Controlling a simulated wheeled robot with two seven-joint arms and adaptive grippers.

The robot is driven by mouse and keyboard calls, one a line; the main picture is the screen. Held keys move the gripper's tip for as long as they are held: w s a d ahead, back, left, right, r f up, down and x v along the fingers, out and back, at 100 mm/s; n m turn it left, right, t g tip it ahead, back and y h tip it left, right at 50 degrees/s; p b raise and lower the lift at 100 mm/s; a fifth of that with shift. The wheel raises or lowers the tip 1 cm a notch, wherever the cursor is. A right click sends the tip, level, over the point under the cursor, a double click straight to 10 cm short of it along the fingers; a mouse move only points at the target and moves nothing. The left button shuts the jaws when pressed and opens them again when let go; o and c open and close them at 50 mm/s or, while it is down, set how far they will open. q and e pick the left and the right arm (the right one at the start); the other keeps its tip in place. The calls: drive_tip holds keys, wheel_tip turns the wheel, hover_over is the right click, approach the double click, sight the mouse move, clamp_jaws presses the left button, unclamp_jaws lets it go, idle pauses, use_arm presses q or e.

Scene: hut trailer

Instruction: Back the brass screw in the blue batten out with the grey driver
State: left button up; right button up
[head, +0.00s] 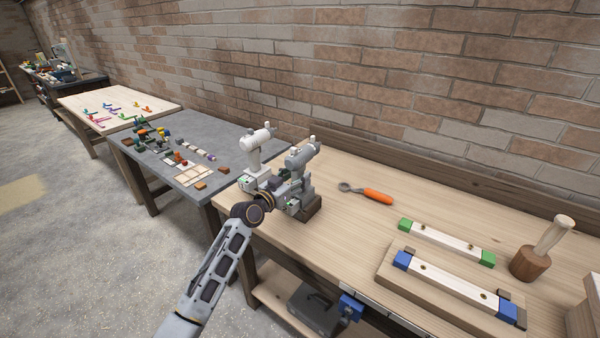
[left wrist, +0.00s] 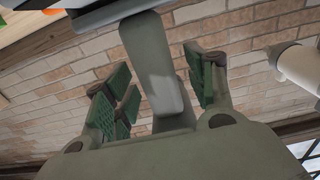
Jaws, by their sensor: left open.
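The grey driver (head: 301,156) stands upright on its stand at the left end of the wooden bench. My left gripper (head: 288,190) is at this driver, with its green-padded fingers open. In the left wrist view the fingers lie on either side of the driver's grey grip (left wrist: 152,65), with gaps visible; contact cannot be told. The blue batten (head: 452,284) is a pale strip with blue ends, lying on a wooden board at the bench's front right. Small screw heads (head: 484,296) show on it; which is brass is too small to tell. My right gripper is out of view.
A white driver (head: 256,141) stands just left of the grey one; it also shows in the left wrist view (left wrist: 300,65). A brick wall runs behind the bench.

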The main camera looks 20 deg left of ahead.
use_arm(q)
drive_tip(key=shift+x, duration=1.05)
drive_tip(key=shift+c, duration=0.5)
clamp_jaws()
drive_tip(key=shift+r, duration=0.15)
